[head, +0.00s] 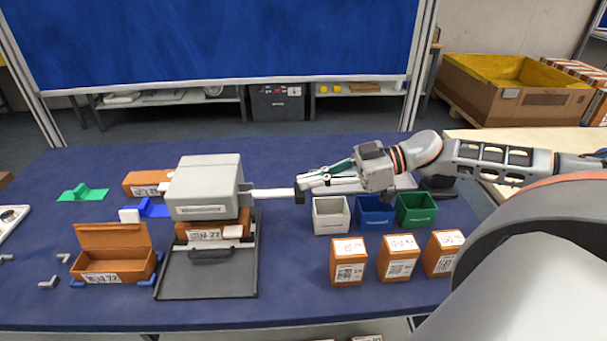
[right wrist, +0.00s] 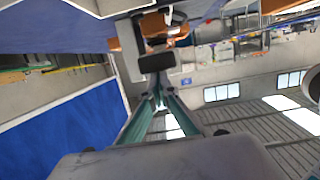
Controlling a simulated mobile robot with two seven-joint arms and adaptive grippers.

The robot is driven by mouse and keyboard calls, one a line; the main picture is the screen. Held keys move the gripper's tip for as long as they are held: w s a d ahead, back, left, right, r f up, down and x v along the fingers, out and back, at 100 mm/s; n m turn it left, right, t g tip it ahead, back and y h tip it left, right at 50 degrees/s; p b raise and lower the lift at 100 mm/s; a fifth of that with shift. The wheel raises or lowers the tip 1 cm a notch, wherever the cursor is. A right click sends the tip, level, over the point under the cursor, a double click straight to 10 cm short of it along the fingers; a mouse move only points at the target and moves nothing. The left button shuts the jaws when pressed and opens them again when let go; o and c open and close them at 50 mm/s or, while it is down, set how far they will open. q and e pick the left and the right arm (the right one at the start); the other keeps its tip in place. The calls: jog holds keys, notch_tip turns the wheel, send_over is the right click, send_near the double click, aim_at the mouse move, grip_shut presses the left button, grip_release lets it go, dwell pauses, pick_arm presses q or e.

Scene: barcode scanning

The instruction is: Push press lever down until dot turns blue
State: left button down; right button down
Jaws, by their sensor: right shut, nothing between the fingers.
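The grey press (head: 204,187) stands on a dark base plate (head: 207,283) left of centre in the head view. Its light lever (head: 270,195) sticks out to the right, roughly level, and ends in a black knob (head: 299,190). My right gripper (head: 304,182) is shut and empty, its fingertips at the knob; I cannot tell whether they touch it. In the right wrist view the closed fingertips (right wrist: 158,98) point at the dark knob (right wrist: 157,62). A brown labelled box (head: 208,230) sits under the press head. I cannot make out a coloured dot. My left gripper is not in view.
Grey, blue and green bins (head: 375,215) stand below my right forearm, with several brown labelled boxes (head: 397,262) in front. An open brown box (head: 112,265) is left of the press. Green (head: 83,193) and blue (head: 150,208) pieces lie on the blue table.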

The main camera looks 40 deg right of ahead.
jog(key=shift+s+d+f, duration=0.1)
jog(key=shift+f, duration=0.85)
dwell(0.6)
